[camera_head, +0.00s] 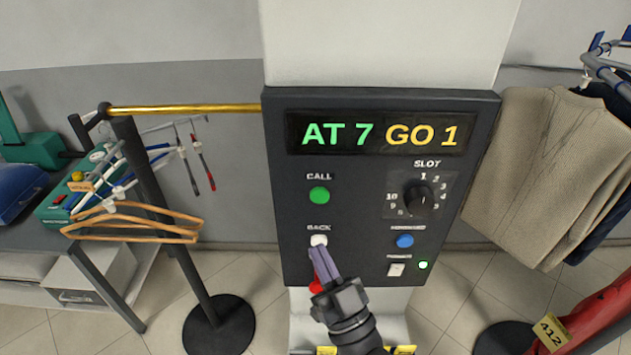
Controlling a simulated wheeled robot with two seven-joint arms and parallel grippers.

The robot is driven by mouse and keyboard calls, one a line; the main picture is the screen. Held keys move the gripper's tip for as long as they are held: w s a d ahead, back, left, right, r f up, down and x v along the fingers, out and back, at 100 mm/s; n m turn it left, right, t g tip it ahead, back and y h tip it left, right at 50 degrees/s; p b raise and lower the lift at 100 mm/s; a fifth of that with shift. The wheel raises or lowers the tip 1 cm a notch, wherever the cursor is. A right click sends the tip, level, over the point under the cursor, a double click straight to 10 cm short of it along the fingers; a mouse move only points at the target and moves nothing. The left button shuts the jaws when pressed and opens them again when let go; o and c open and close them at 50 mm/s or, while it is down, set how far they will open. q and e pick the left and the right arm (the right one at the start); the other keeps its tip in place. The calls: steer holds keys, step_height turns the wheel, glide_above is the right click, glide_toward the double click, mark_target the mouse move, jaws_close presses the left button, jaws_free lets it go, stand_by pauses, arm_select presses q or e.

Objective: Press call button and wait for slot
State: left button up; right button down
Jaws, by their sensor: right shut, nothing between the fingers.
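The dark control panel (350,185) stands upright on a pale column in the middle. Its display (380,134) reads "AT 7 GO 1". The green call button (319,195) is at the upper left of the panel, uncovered. The slot dial (418,197) is to its right. My right gripper (318,252) is shut and empty, its fingertips at the lower edge of the white back button (319,240); I cannot tell whether they touch it. A red button (316,287) below is partly hidden by the gripper. My left gripper is not in view.
A blue button (404,241), a white switch (396,269) and a lit green lamp (423,265) are at the panel's lower right. A brass rail (185,108) and wooden hangers (135,222) are left. A beige garment (545,160) hangs right, above a red item tagged 412 (551,332).

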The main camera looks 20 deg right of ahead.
stand_by(0.3)
steer(key=b, duration=0.5)
glide_toward(319, 196)
steer(key=w+a+r, duration=0.3)
steer(key=w+r, duration=0.1)
steer(key=shift+w+d+r, duration=0.1)
steer(key=shift+d+r, duration=0.05)
steer(key=shift+r, duration=0.2)
stand_by(1.2)
steer(key=shift+w+d, duration=0.1)
steer(key=shift+w, duration=0.3)
